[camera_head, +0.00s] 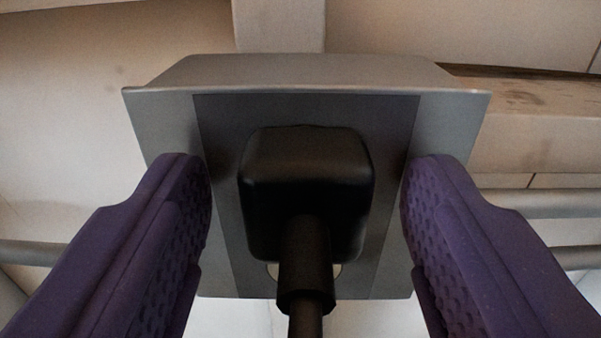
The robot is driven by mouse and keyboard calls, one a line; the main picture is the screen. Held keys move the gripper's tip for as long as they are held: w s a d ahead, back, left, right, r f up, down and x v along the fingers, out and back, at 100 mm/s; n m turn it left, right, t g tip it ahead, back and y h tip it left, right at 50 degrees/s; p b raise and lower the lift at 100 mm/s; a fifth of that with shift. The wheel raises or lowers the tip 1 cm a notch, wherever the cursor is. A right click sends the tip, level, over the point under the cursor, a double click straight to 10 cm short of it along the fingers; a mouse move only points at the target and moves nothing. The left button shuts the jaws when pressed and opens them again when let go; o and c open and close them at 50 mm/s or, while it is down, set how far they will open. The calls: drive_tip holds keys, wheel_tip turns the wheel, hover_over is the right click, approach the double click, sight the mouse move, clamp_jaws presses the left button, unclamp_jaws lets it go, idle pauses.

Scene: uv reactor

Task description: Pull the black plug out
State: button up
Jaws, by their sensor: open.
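The black plug (306,180) sits against the dark centre panel of a grey metal box (455,115) in the middle of the head camera view. Its thick black cable (305,265) runs down from it to the bottom edge. My gripper (306,190) is open, with one purple textured finger to the left of the plug and one to the right. A gap shows between each finger and the plug, so neither touches it. The fingertips overlap the front of the box in the picture; I cannot tell whether they touch it. The socket behind the plug is mostly hidden.
A light vertical post (280,25) rises behind the box. Grey horizontal pipes (530,204) run behind it, at the right and at the left. A beige ledge (540,130) lies at the right. Pale wall panels (90,110) fill the background.

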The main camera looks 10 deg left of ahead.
clamp_jaws()
drive_tip(key=s+d+p, duration=0.1)
drive_tip(key=s+p, duration=0.3)
drive_tip(key=s, duration=0.2)
idle(1.3)
